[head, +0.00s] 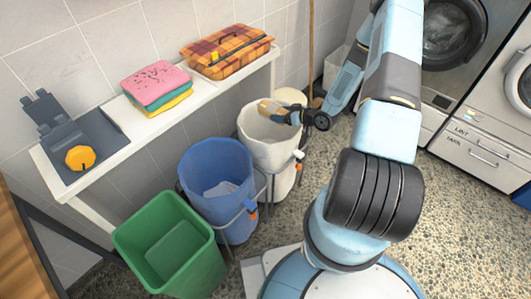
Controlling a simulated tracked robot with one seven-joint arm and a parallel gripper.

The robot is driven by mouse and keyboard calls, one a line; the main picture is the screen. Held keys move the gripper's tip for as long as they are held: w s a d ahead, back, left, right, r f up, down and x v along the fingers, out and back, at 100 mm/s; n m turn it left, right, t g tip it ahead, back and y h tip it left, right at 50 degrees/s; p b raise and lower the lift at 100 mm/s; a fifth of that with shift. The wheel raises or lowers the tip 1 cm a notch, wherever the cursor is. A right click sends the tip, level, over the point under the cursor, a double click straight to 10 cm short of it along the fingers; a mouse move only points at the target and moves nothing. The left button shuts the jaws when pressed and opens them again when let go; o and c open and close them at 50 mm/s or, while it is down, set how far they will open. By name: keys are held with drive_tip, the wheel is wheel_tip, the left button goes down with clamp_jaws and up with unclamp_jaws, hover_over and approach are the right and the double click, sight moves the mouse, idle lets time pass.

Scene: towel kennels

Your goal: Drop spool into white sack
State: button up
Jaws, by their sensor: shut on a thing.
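The white sack (262,146) hangs open in a stand at the right end of the row of bins, in front of the shelf. My gripper (275,112) reaches in from the right and is over the sack's mouth. It is shut on a small tan spool (266,106), which shows at the fingertips above the opening. The fingers hide part of the spool, and its exact height over the rim is hard to tell. The sack's bottom is hidden.
A blue sack (212,176) with something pale inside and a green bin (170,254) stand to the left. The white shelf (165,123) holds folded towels (157,86), a plaid bundle (227,50) and a grey device (80,143). Washing machines (495,115) are at right.

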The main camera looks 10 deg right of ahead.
drive_tip(key=shift+f, duration=1.75)
drive_tip(key=o, duration=1.1)
drive_tip(key=shift+o, duration=0.2)
drive_tip(key=shift+s+d, duration=0.1)
drive_tip(key=shift+s, duration=0.05)
drive_tip(key=v, duration=1.3)
drive_tip(key=shift+s+d, duration=0.15)
drive_tip(key=shift+d, duration=0.05)
drive_tip(key=shift+r, duration=0.15)
